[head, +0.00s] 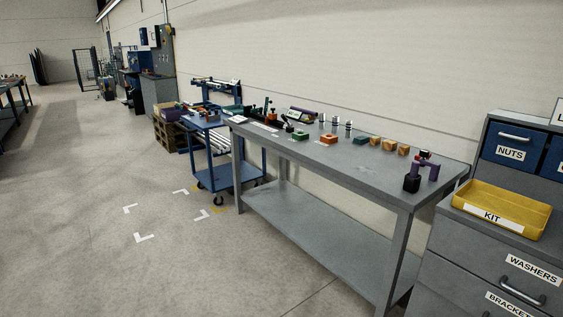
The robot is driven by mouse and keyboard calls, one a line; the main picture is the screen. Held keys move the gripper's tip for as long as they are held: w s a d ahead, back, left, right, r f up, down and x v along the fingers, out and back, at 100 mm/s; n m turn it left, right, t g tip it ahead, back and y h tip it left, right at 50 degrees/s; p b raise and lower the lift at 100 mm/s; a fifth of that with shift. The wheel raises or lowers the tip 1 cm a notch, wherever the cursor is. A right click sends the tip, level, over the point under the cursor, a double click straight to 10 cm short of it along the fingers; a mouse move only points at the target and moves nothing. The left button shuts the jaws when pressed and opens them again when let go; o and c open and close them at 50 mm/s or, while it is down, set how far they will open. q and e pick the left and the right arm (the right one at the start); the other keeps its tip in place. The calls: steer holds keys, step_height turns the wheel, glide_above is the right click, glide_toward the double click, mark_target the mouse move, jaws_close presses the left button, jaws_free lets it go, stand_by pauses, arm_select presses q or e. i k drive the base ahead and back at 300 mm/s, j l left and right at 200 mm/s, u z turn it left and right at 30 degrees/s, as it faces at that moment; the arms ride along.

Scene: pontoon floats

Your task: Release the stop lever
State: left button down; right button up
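No part is clearly recognisable as the stop lever at this distance. A small device with a black block, a purple bracket and a red piece on top (425,170) stands at the right end of the grey workbench (420,194). A dark green and black fixture with upright parts (268,112) stands near the bench's left end. Neither of my grippers is in view.
Several coloured blocks and metal posts stand along the bench. A yellow KIT tray (532,212) sits on grey drawers (470,262) at the right. A blue cart (233,167) stands at the bench's left end. The floor (90,230) in front is clear, with white corner marks.

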mark_target(283, 115)
steer(key=i, duration=3.85)
steer(key=z, duration=0.45)
